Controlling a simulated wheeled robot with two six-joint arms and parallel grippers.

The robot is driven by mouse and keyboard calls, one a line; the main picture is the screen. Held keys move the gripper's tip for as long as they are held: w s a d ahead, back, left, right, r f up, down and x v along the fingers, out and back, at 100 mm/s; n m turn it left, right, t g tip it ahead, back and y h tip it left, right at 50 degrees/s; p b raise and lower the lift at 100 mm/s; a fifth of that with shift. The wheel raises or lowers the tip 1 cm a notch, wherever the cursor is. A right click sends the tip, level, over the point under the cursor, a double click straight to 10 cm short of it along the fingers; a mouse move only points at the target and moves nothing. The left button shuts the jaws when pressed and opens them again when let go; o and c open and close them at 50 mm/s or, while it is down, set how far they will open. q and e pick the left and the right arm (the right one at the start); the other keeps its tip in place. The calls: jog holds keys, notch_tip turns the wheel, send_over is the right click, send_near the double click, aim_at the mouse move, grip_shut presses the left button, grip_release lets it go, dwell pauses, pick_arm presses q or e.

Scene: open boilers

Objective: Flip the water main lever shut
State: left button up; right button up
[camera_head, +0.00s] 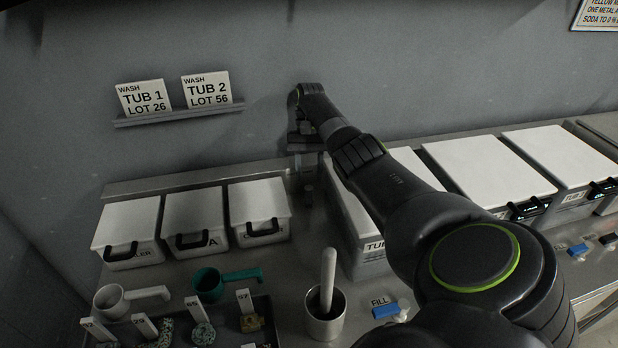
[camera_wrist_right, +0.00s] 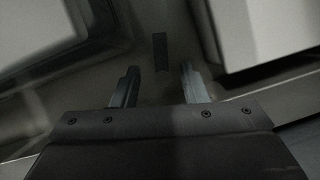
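My right gripper (camera_head: 306,165) points down near the back wall, between the small lidded bins and the first large tub. In the right wrist view, its two fingers (camera_wrist_right: 157,85) stand apart with nothing clamped between them. A small dark upright bar (camera_wrist_right: 160,52) shows just beyond the fingertips, in line with the gap. It may be the water main lever, but the view is too dark and blurred to be sure. In the head view, a grey post-like part (camera_head: 308,193) shows below the gripper. My left gripper is not in view.
Small lidded bins (camera_head: 259,202) stand left of the gripper; large white-lidded tubs (camera_head: 485,172) stand right. A metal cup with a pestle (camera_head: 325,315), a teal scoop (camera_head: 225,282), a white scoop (camera_head: 112,300) and a dark tray (camera_head: 262,306) are in front. A blue FILL lever (camera_head: 385,311) sits nearby.

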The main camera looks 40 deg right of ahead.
aim_at(309, 197)
jog(key=p+x, duration=0.1)
jog(key=x, duration=0.4)
jog(key=shift+p, duration=0.3)
jog(key=shift+s+a+f, duration=0.1)
jog(key=shift+a+f, duration=0.05)
jog(key=shift+f, duration=0.35)
jog(key=shift+c, duration=0.3)
grip_shut()
jog(key=shift+r, duration=0.1)
